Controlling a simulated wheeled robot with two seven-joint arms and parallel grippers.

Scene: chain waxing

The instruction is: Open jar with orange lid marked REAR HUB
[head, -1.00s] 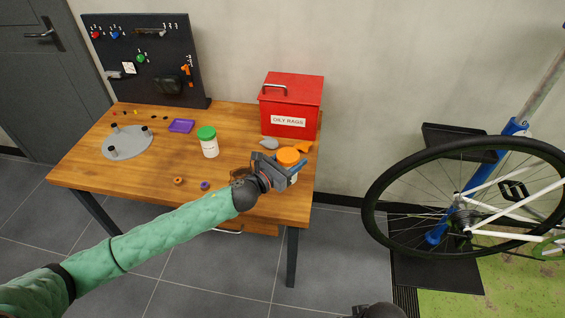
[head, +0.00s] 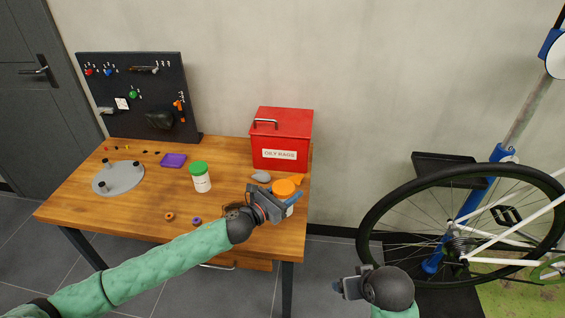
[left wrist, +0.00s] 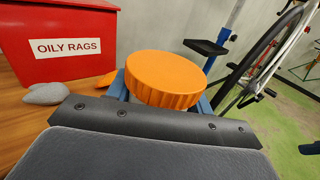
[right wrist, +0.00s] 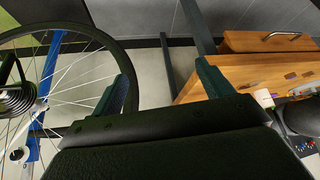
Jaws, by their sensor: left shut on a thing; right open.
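The jar with the orange lid (head: 284,187) stands near the front right corner of the workbench. Its ridged lid (left wrist: 165,80) fills the middle of the left wrist view, with the body hidden below it. No REAR HUB marking can be read. My left gripper (head: 286,203) is shut on the jar, with its blue fingers on either side below the lid, which looks seated on top. My right gripper (head: 343,288) is open and empty, off the table's right end. Its spread fingers (right wrist: 165,80) show in the right wrist view.
A red OILY RAGS bin (head: 281,134) stands behind the jar. A grey lump (head: 261,177) and an orange item (head: 298,178) lie close by. A green-lidded jar (head: 200,177) and purple tray (head: 173,161) are further left. A bicycle wheel (head: 364,215) on a stand is at right.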

